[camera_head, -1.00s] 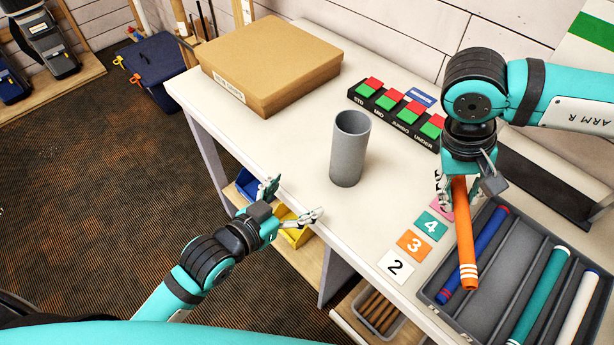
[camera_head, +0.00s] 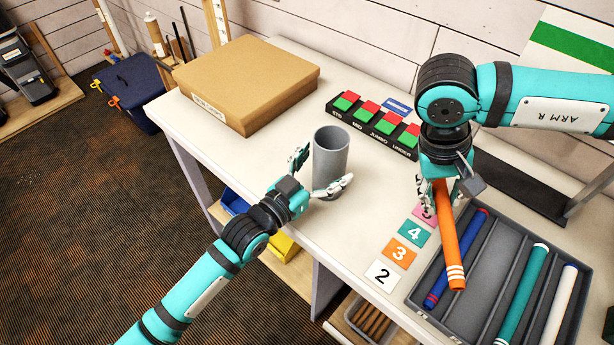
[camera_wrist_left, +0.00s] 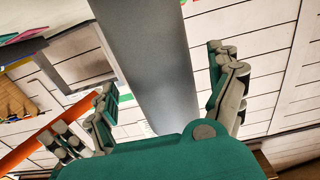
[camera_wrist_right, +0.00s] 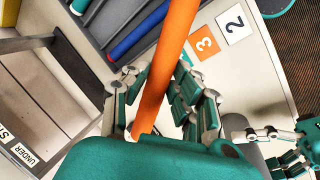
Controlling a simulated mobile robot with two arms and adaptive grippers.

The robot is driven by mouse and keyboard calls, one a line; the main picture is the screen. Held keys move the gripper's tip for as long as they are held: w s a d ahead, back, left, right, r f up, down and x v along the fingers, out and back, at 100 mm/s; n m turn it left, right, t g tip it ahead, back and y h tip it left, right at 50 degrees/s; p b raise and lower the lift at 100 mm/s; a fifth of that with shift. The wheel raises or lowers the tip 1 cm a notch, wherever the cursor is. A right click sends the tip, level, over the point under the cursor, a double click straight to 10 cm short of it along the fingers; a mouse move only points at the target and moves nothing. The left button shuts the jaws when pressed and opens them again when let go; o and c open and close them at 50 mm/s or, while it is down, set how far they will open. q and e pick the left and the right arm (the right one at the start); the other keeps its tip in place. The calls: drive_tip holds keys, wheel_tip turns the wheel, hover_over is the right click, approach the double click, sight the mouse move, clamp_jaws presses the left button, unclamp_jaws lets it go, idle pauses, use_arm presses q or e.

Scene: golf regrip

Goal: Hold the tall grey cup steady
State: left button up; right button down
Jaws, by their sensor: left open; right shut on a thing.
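The tall grey cup (camera_head: 331,158) stands upright on the white table in the head view. My left gripper (camera_head: 322,172) is open at its near side, with a finger on either side of the cup. In the left wrist view the cup (camera_wrist_left: 155,65) stands between the spread fingers (camera_wrist_left: 168,92); I cannot tell whether they touch it. The orange grip also shows in the right wrist view (camera_wrist_right: 167,60).
The grey tray (camera_head: 487,275) holds a blue, a teal and a white grip. Numbered cards (camera_head: 398,252) lie left of it. A black rack with red and green blocks (camera_head: 372,125) stands behind the cup. A cardboard box (camera_head: 246,85) sits at the back left.

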use_arm(q)
drive_tip(key=shift+x, duration=1.1)
drive_tip(key=c, duration=1.3)
